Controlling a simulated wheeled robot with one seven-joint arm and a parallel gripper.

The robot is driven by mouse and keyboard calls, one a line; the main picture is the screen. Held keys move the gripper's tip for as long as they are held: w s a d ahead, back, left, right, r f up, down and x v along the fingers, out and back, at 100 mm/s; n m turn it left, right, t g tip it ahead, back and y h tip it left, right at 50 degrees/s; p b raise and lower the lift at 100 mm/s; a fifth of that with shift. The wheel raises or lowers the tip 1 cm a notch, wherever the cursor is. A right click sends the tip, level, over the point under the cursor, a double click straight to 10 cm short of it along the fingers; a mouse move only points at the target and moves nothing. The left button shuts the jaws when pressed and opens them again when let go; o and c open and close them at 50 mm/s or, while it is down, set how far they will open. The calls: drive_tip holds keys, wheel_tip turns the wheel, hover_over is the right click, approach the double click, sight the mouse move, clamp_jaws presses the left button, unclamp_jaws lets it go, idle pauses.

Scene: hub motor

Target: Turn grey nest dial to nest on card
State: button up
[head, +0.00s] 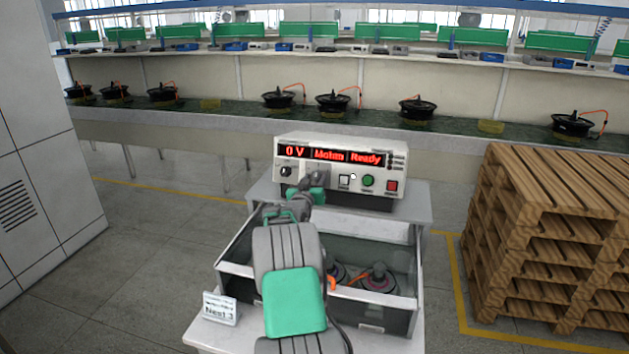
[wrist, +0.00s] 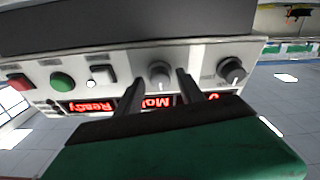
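The card (head: 220,308) at the cart's front left corner reads "Nest 3".
A black dial (head: 286,171) is left of my gripper. White, green (head: 368,181) and red (head: 392,186) buttons are to its right. A clear-walled enclosure (head: 390,244) in front holds hub motors (head: 378,278). Wooden pallets (head: 550,240) stand at right.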

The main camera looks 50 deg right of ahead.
clamp_jaws()
drive_tip(key=shift+f+b, duration=0.15)
drive_tip(key=shift+b, duration=0.2)
drive_tip(key=shift+f+m+b, duration=0.2)
drive_tip(key=shift+m+b, duration=0.3)
drive_tip(key=shift+b, duration=0.55)
drive_tip(key=m+b, duration=0.1)
drive_tip(key=b, duration=0.2)
drive_tip(key=shift+a+f+g+b, duration=0.1)
drive_tip(key=shift+f+g+b, duration=0.1)
drive_tip(key=shift+g+b, duration=0.1)
drive_tip(key=m+b, duration=0.2)
drive_tip(key=b, duration=0.1)
drive_tip(key=shift+w+g+h+b, duration=0.1)
drive_tip(key=shift+g+h+b, duration=0.2)
drive_tip(key=shift+b, duration=0.1)
drive_tip(key=m+b, duration=0.1)
drive_tip(key=m+g+b, duration=0.1)
drive_tip(key=m+b, duration=0.2)
drive_tip(key=b, duration=0.1)
drive_tip(key=shift+w+r+m, duration=0.1)
drive_tip(key=shift+r+m, duration=0.15)
drive_tip(key=shift+m, duration=0.05)
drive_tip(key=m+g+b, duration=0.1)
drive_tip(key=m, duration=0.1)
drive_tip(key=m+g+b, duration=0.1)
drive_tip(key=m, duration=0.2)
drive_tip(key=shift+r, duration=0.4)
drive_tip(key=shift+m, duration=0.3)
